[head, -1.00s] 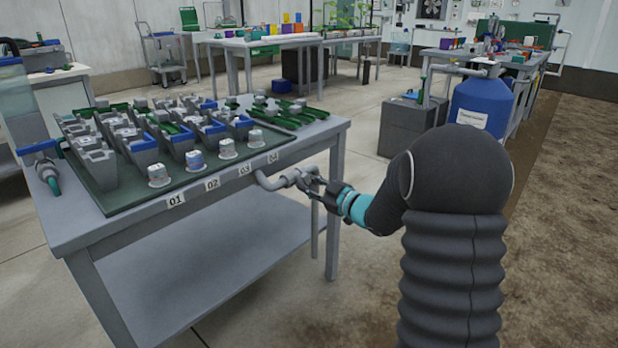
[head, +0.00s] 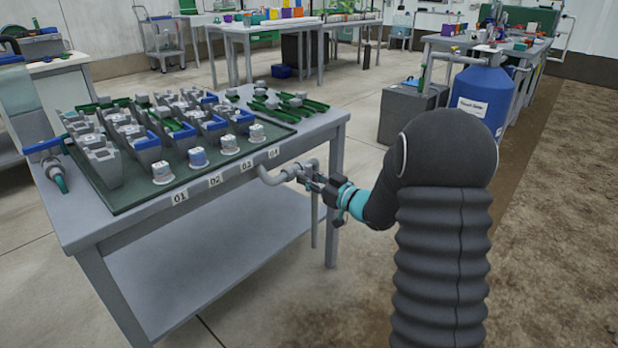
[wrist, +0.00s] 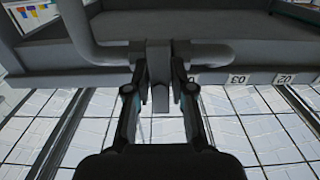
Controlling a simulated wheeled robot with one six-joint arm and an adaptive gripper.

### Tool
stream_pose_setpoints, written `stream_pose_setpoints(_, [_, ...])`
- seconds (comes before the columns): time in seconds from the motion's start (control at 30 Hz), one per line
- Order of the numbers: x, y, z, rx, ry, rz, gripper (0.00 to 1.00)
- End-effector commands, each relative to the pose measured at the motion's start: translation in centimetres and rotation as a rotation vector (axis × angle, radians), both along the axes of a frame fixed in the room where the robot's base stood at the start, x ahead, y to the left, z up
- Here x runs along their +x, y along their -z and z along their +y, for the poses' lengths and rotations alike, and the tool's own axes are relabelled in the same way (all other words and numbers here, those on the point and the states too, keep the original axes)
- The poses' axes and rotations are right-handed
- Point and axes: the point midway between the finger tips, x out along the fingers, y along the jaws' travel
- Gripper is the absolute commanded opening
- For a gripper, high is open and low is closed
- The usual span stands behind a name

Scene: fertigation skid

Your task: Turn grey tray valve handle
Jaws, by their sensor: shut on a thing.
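The grey valve (head: 303,170) sits on a grey pipe (head: 272,178) at the right front corner of the tray table. In the wrist view its grey handle (wrist: 159,62) stands upright between my fingers, with the pipe (wrist: 84,32) bending in at the left. My gripper (head: 314,182) is at the valve, and in the wrist view (wrist: 160,78) its two fingers are shut on the handle, one on each side. In the head view my gripper hides part of the handle.
The table (head: 205,265) holds a dark green tray (head: 128,205) with several grey holders and capped pieces. Number labels (head: 215,180) line its front edge. A table leg (head: 334,235) stands beside the valve. A blue tank (head: 482,98) and grey box (head: 408,112) stand behind at right.

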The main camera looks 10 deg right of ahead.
Motion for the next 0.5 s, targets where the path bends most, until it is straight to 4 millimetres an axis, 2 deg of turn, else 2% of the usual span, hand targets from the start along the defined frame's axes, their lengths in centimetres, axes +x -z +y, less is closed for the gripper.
stream_pose_setpoints(0.27, [0.07, -0.11, -0.06, 0.000, 0.002, -0.002, 0.00])
stream_pose_setpoints(0.3, [0.07, -0.12, -0.06, 0.000, 0.002, -0.002, 0.30])
stream_pose_setpoints(0.33, [0.07, -0.12, -0.06, 0.000, 0.002, -0.002, 0.38])
stream_pose_setpoints(0.37, [0.06, -0.11, -0.07, 0.000, 0.002, -0.002, 0.44])
stream_pose_setpoints(0.5, [0.04, -0.08, -0.04, 0.000, 0.001, -0.002, 0.44])
